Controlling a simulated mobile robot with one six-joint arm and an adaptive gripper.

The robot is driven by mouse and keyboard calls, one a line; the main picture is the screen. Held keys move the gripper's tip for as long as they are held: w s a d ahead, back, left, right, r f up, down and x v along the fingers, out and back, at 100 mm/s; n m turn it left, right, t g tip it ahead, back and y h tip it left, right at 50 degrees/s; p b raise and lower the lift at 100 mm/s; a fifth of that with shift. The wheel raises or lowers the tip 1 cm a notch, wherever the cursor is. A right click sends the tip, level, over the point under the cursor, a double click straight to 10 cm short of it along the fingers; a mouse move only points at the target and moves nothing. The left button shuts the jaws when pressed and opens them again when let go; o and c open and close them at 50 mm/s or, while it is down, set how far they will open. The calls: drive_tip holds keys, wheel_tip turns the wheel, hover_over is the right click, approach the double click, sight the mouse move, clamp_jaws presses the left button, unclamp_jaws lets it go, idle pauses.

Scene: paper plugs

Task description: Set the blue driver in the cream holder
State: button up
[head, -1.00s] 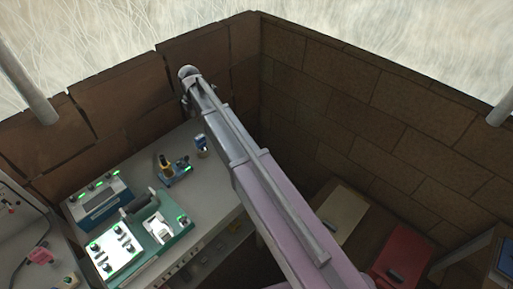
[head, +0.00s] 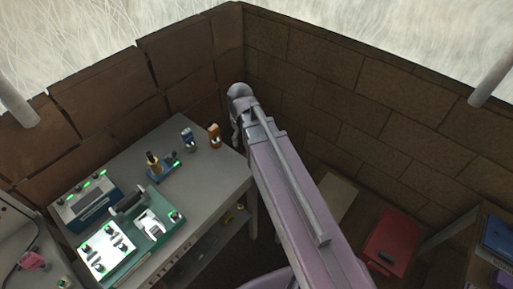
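A small blue-and-white upright item (head: 188,139) stands at the back of the grey bench; it may be the blue driver or its holder, but it is too small to tell. Beside it on the right stands an orange-brown upright item (head: 214,136). To its lower left is a yellow-and-black handled tool (head: 154,164) on a dark blue base with green lights. I cannot clearly pick out a cream holder. My gripper is mostly hidden behind the end of my arm, near the bench's back right corner; its fingers and anything in them cannot be made out.
A green device (head: 133,230) and a blue box with green lights (head: 88,203) fill the bench's left part. The grey bench top (head: 215,178) is bare at the right. Brick walls close off the back. A red case (head: 394,245) and a cream panel (head: 335,198) lie low at right.

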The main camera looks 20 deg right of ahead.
drive_tip(key=s+d+m, duration=0.3)
drive_tip(key=s+m, duration=0.2)
drive_tip(key=shift+s+d, duration=0.15)
drive_tip(key=shift+s, duration=0.25)
wheel_tip(320, 180, down, 6)
drive_tip(key=b, duration=0.5)
drive_tip(key=shift+b, duration=0.4)
drive_tip(key=shift+r, duration=0.1)
idle(0.5)
